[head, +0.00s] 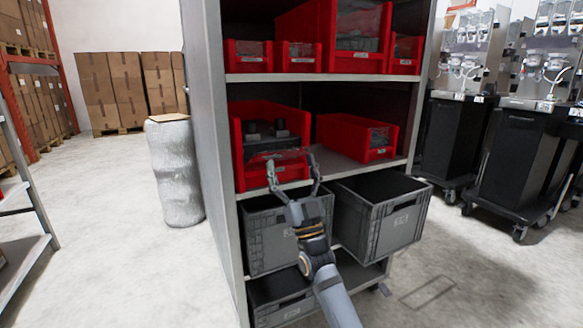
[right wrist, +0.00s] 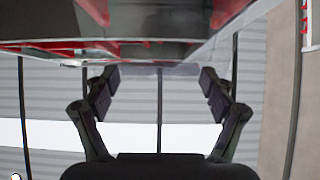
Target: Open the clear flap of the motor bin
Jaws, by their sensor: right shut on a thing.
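The motor bin (head: 240,160) is a red open-fronted bin at the left of the middle shelf, with dark motor-like parts (head: 266,129) inside. Its clear flap (head: 277,157) shows faintly at the bin's front; how far it is tilted is hard to tell. My right gripper (head: 292,165) is in front of the bin, fingers spread wide and pointing at it. In the right wrist view, the gripper (right wrist: 160,80) has its fingers on either side of the clear flap's edge (right wrist: 160,70), shut on it across its width. My left gripper is out of view.
Another red bin (head: 345,140) stands to the right on the same shelf, and smaller red bins (head: 248,57) sit on the shelf above. Grey crates (head: 383,220) are below. A wrapped column (head: 177,172) stands left of the shelf unit. Floor to the left is clear.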

